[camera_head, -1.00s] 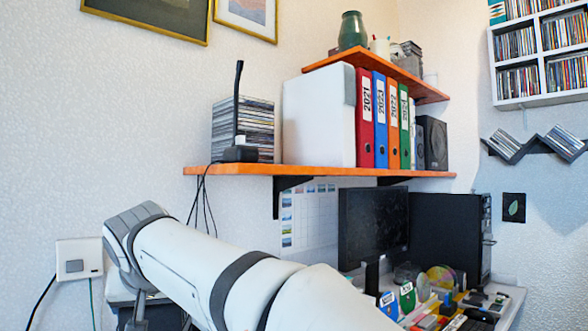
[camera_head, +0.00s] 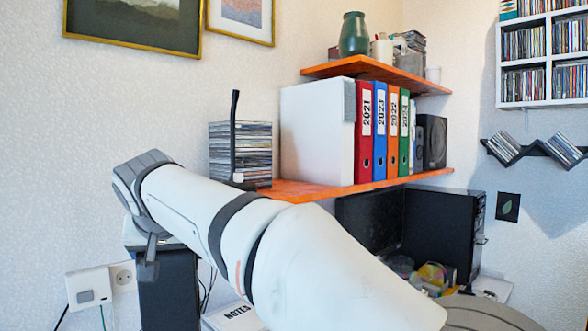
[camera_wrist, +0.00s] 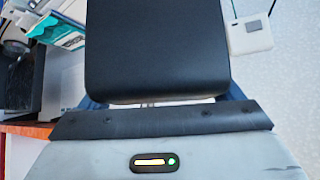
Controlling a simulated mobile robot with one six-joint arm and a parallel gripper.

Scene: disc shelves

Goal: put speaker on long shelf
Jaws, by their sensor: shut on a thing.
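The speaker, a black box (camera_head: 168,288), hangs upright below my gripper (camera_head: 150,245) in the head view, left of the shelves. In the wrist view the speaker (camera_wrist: 157,50) fills the upper middle, close to the palm. My gripper is shut on it; the fingertips are mostly hidden. The long shelf (camera_head: 300,192) is the lower orange board, right of the gripper and higher than the speaker. My arm covers part of its front edge.
The long shelf carries a CD stack (camera_head: 240,152), a black antenna device, a white box (camera_head: 315,135), several binders and another dark speaker (camera_head: 432,142) at the right end. A shorter orange shelf (camera_head: 365,68) is above. A wall socket (camera_head: 122,277) is at left.

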